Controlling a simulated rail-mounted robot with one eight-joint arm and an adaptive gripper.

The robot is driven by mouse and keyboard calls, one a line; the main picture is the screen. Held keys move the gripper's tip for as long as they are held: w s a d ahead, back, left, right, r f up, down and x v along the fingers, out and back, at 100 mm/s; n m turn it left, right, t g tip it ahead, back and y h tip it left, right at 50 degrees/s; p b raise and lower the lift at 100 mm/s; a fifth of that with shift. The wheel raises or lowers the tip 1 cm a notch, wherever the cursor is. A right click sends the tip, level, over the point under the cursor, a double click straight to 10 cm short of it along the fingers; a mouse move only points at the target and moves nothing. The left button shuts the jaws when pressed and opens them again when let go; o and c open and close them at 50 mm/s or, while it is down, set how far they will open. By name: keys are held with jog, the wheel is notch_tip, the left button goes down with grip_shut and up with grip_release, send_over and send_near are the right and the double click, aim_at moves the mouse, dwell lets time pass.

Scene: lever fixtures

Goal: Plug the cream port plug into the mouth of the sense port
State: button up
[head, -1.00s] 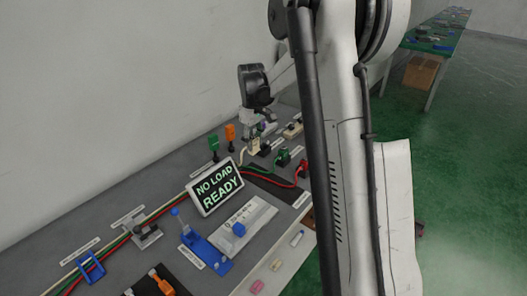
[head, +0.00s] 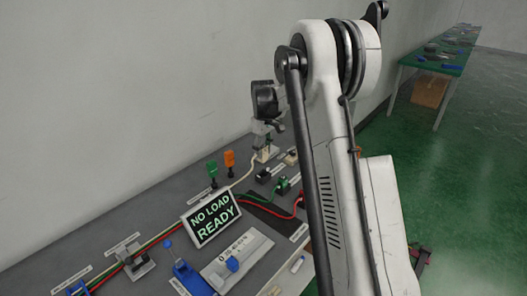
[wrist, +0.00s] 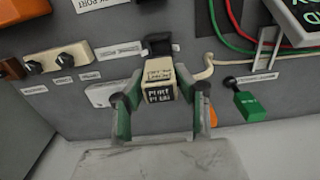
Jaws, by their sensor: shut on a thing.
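The cream port plug (wrist: 161,84) is between the two fingers of my gripper (wrist: 160,112) in the wrist view, its lettered face toward the camera. A cream cable runs off its right side. A black block (wrist: 158,43) is at its far end; I cannot tell whether it is part of the plug or a separate piece. In the head view my gripper (head: 264,139) holds the plug (head: 265,154) above the rear of the bench. A black socket (head: 263,176), probably the sense port, sits in front of and below the plug, apart from it. Its mouth is not clear.
Green (head: 212,169) and orange (head: 229,159) levers stand left of my gripper. Green and red plugs with cables lie to the right of the black socket. The sign reading NO LOAD READY (head: 211,220) stands nearer. A knob panel (wrist: 60,62) is at left in the wrist view.

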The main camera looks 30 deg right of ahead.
aim_at(263, 162)
jog(key=shift+f+b, duration=0.1)
jog(key=shift+b, duration=0.2)
jog(key=shift+f+b, duration=1.8)
jog(key=shift+f, duration=1.05)
jog(key=shift+f+b, duration=1.75)
jog(key=shift+f, duration=0.05)
dwell(0.4)
jog(key=o, duration=1.2)
jog(key=shift+r, duration=0.1)
notch_tip(263, 162, up, 12)
jog(key=shift+f, duration=0.1)
jog(key=shift+c, duration=0.2)
